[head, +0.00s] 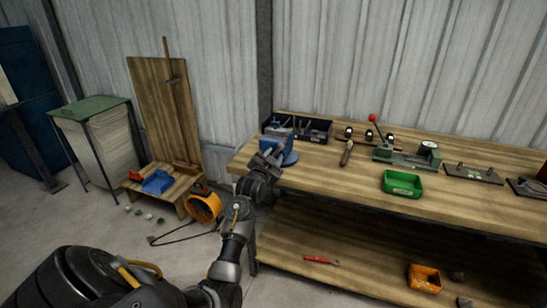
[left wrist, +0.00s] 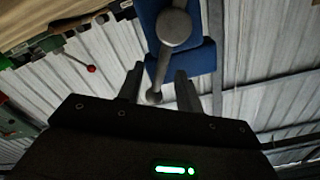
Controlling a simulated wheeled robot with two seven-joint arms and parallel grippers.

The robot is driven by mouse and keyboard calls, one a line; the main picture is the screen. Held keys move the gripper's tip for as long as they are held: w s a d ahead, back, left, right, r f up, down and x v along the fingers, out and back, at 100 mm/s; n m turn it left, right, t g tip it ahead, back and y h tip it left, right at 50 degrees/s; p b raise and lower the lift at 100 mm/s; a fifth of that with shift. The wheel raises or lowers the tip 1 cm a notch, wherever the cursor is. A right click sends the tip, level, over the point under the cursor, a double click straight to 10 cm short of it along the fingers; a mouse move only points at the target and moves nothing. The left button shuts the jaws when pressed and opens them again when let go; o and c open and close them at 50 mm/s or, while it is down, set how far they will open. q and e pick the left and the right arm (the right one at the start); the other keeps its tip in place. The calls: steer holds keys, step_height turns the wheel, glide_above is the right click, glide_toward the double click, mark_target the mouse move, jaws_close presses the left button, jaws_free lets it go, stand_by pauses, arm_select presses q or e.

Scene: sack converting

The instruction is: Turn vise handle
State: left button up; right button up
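The blue vise (head: 288,155) is mounted at the left end of the workbench. In the left wrist view the vise (left wrist: 205,57) hangs from the top of the picture, with its round grey screw head (left wrist: 174,29) facing me. The grey vise handle (left wrist: 160,73) runs from the screw head to a rounded knob. My left gripper (head: 264,160) is right at the front of the vise. In the left wrist view its fingers (left wrist: 160,82) are apart, with the handle's knob end between them and gaps on both sides. My right gripper is in neither view.
Behind the vise is a black organiser (head: 312,130). A green tray (head: 402,184) and a green fixture with a red-knobbed lever (head: 373,118) stand farther right on the workbench (head: 335,185). An orange reel (head: 204,208) is on the floor to the left.

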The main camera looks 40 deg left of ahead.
arm_select(q)
jaws_close()
steer(key=shift+d, duration=0.1)
stand_by(0.4)
step_height(320, 180, down, 8)
steer(key=d+m+p, duration=0.1)
steer(key=m+p, duration=0.1)
steer(key=m, duration=1.5)
steer(key=shift+w+d+r+m, duration=0.25)
steer(key=shift+w+d+m, duration=0.05)
steer(key=shift+d+m, duration=0.1)
steer(key=shift+f, duration=0.1)
